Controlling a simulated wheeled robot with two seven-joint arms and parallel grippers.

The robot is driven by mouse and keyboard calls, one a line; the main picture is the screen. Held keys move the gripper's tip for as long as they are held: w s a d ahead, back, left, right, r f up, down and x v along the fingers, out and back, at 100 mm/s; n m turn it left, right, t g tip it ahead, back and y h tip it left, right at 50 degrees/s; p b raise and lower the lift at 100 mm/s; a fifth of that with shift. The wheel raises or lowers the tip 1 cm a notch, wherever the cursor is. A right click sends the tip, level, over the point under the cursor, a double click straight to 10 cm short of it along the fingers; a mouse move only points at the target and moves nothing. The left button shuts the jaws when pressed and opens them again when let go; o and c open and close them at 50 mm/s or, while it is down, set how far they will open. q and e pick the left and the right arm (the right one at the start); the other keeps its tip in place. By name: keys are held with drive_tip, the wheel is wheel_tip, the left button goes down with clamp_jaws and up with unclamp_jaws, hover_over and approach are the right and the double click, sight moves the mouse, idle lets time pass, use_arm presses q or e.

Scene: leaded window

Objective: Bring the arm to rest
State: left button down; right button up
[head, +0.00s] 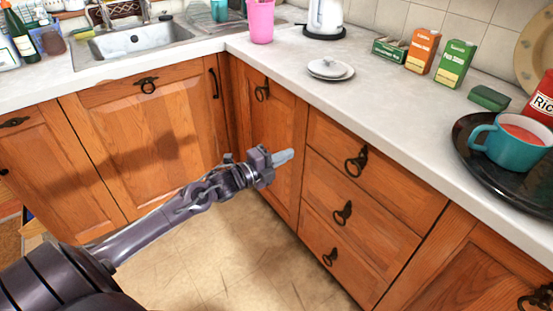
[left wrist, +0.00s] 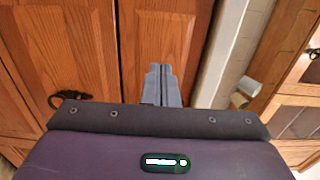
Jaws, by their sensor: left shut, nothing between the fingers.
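My left arm reaches in from the lower left of the head view, stretched out over the floor in front of the cabinets. My left gripper (head: 285,157) is shut and empty, its fingertips pointing right, below the level of the countertop. In the left wrist view the two closed fingers (left wrist: 162,84) stand side by side in front of wooden cabinet doors. Whether the fingers touch a cabinet front cannot be told. My right gripper is not in view.
A corner counter (head: 340,85) runs above wooden cabinets, with drawers (head: 345,211) right of the gripper. The floor (head: 235,270) below is clear.

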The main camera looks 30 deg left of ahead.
use_arm(q)
drive_tip(key=shift+v, duration=1.15)
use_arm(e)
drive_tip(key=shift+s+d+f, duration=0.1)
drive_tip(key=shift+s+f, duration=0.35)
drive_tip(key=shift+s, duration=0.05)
